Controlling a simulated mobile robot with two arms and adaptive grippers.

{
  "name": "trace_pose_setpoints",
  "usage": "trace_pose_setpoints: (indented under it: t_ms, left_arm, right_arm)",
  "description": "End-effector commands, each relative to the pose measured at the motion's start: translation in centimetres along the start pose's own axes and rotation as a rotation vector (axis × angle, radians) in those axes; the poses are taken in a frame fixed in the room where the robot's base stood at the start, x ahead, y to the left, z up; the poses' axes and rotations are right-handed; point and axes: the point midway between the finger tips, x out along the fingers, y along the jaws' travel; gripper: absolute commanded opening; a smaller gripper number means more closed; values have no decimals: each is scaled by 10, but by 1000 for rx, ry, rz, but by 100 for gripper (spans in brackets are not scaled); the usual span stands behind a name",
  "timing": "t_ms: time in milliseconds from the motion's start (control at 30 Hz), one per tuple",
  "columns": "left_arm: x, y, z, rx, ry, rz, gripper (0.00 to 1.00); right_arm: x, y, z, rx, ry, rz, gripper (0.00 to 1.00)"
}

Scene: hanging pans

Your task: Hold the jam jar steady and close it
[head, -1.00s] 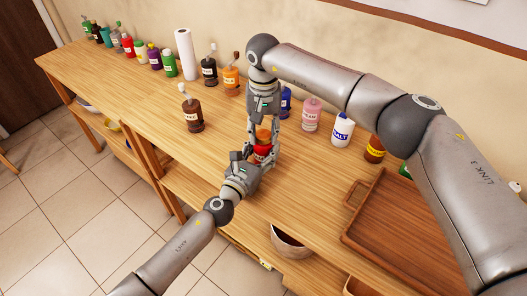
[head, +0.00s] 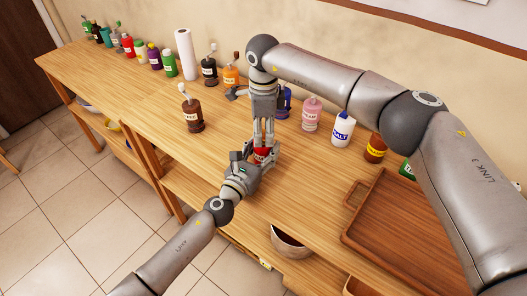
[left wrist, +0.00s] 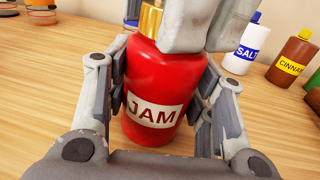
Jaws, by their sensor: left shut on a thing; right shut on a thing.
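The red jam jar (left wrist: 152,84) stands upright on the wooden table, its JAM label facing the left wrist camera. My left gripper (left wrist: 160,118) is shut around the jar's body, with a finger on each side. In the head view the jar (head: 261,155) shows only as a small red patch between the grippers. A gold lid (left wrist: 151,18) sits at the top of the jar in the left wrist view. My right gripper (head: 264,138) points straight down from above and is shut on the lid. Its fingers hide part of the lid, so I cannot tell how tightly the lid sits.
Pink (head: 311,114), salt (head: 342,129) and cinnamon (head: 375,148) bottles stand to the right. A wooden tray (head: 400,235) lies at the right front. Table between brown bottle and front edge is clear.

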Motion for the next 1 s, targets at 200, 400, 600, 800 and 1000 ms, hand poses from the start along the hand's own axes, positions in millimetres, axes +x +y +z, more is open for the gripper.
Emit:
trace_pose_setpoints:
  t_ms: [200,400,600,800,1000]
  left_arm:
    - [0,0,0,0,1,1,0]
    - [0,1,0,0,1,1,0]
    - [0,0,0,0,1,1,0]
    - [0,0,0,0,1,1,0]
    - [0,0,0,0,1,1,0]
  right_arm:
    - [0,0,0,340,0,1,8]
    - [0,0,0,653,0,1,8]
    - [0,0,0,966,0,1,8]
    - [1,0,1,1280,-1,1,8]
    - [1,0,1,1593,-1,1,8]
